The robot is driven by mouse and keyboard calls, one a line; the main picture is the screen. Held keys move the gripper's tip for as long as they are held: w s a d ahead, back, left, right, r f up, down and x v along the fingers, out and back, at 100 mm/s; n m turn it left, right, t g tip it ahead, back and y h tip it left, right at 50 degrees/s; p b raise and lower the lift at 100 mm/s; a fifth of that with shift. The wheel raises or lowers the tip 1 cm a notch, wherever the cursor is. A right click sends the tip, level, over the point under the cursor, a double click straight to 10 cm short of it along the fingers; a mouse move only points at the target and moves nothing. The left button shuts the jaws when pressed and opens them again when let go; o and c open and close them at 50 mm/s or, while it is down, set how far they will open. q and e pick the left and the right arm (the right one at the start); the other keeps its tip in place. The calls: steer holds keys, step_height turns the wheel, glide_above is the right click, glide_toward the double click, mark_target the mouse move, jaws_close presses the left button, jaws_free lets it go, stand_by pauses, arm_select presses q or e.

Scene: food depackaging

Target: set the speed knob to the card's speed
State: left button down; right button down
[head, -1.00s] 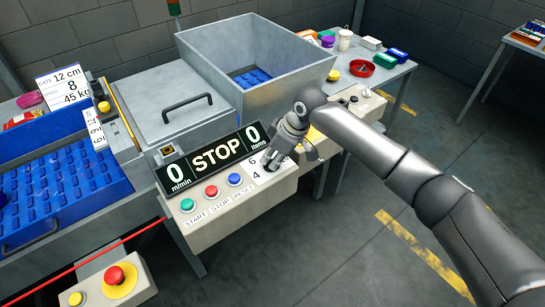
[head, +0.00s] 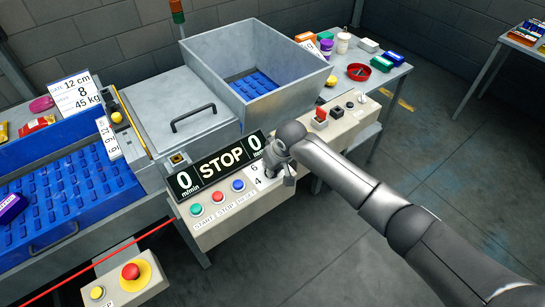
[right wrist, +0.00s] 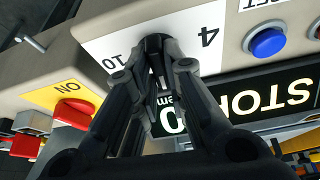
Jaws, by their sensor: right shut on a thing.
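The speed knob (right wrist: 155,43) is a dark knob on a white dial plate with 4 and 10 readable in the right wrist view. My right gripper (right wrist: 156,78) is shut on it, and in the head view the gripper (head: 275,170) hides it. The knob's pointer is hidden, so its setting cannot be told. The card (head: 80,92) stands at the upper left in the head view and reads 12 cm, 8 and 45 kg. The display (head: 221,161) reads 0 m/min, STOP and 0 items. My left gripper is not in view.
Green, red and blue buttons (head: 238,185) lie left of the dial. A red switch (head: 320,114) marked ON in the wrist view lies to the right. A red emergency button (head: 130,271) is at the lower left. A grey hopper (head: 290,85) stands behind the panel.

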steer(key=m+p, duration=0.1)
steer(key=m+h+p, duration=0.1)
steer(key=m, duration=0.1)
steer(key=shift+s+a+f, duration=0.1)
steer(key=shift+s, duration=0.15)
steer(key=shift+f+m+h+p, duration=0.15)
steer(key=shift+m+h+p, duration=0.25)
steer(key=shift+m, duration=0.4)
steer(key=c, duration=1.5)
jaws_free()
steer(key=shift+w, duration=0.1)
steer(key=shift+r, duration=0.55)
steer(key=v, duration=1.1)
steer(key=shift+s+f, duration=0.1)
steer(key=shift+s, duration=0.25)
